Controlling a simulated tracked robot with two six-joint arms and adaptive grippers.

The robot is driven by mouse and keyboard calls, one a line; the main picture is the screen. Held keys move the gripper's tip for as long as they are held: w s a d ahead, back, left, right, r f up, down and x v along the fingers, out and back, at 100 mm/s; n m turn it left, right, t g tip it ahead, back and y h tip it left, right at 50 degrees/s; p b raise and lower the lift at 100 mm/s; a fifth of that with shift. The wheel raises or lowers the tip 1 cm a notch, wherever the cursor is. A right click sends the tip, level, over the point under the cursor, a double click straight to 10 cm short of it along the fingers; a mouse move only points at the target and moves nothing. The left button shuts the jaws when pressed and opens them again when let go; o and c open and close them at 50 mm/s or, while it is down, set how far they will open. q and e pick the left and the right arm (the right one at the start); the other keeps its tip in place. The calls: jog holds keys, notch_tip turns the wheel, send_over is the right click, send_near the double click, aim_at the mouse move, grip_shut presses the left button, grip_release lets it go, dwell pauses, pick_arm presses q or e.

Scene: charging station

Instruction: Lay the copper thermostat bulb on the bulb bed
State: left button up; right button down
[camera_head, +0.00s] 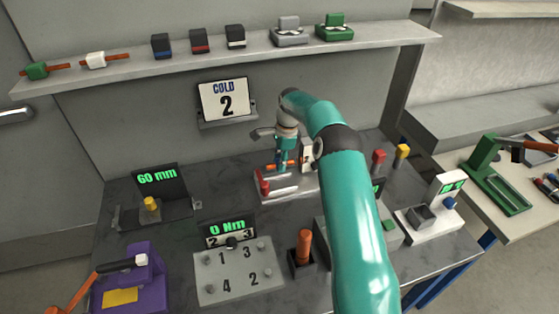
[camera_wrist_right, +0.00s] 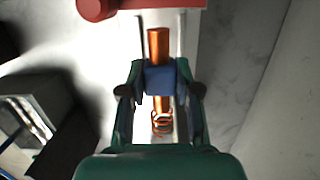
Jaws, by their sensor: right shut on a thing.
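The copper thermostat bulb (camera_wrist_right: 158,45) shows in the right wrist view as a copper rod with a blue block around its middle and a coil of thin copper below. My right gripper (camera_wrist_right: 160,78) is shut on the blue block, one finger on each side. Behind the bulb is the pale bulb bed (camera_wrist_right: 187,32), with thin rails on both sides of the rod. In the head view my right gripper (camera_head: 285,164) points down over the bed's grey fixture (camera_head: 284,194). I cannot tell whether the bulb touches the bed. My left gripper is out of view.
A red part (camera_wrist_right: 150,5) crosses the top of the wrist view. Around the fixture stand a grey numbered plate (camera_head: 238,279), a copper handle in a black holder (camera_head: 304,248), a 60 mm gauge (camera_head: 158,178) and a white device (camera_head: 443,196). A shelf (camera_head: 255,58) runs behind.

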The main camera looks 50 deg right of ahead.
aim_at(279, 184)
jog(key=shift+f+b, duration=0.75)
jog(key=shift+f, duration=0.85)
jog(key=shift+f, duration=0.1)
jog(key=shift+f+b, duration=1.2)
jog(key=shift+f, duration=1)
jog(key=shift+f, duration=0.1)
jog(key=c, duration=0.7)
grip_release()
jog(key=shift+c, duration=0.2)
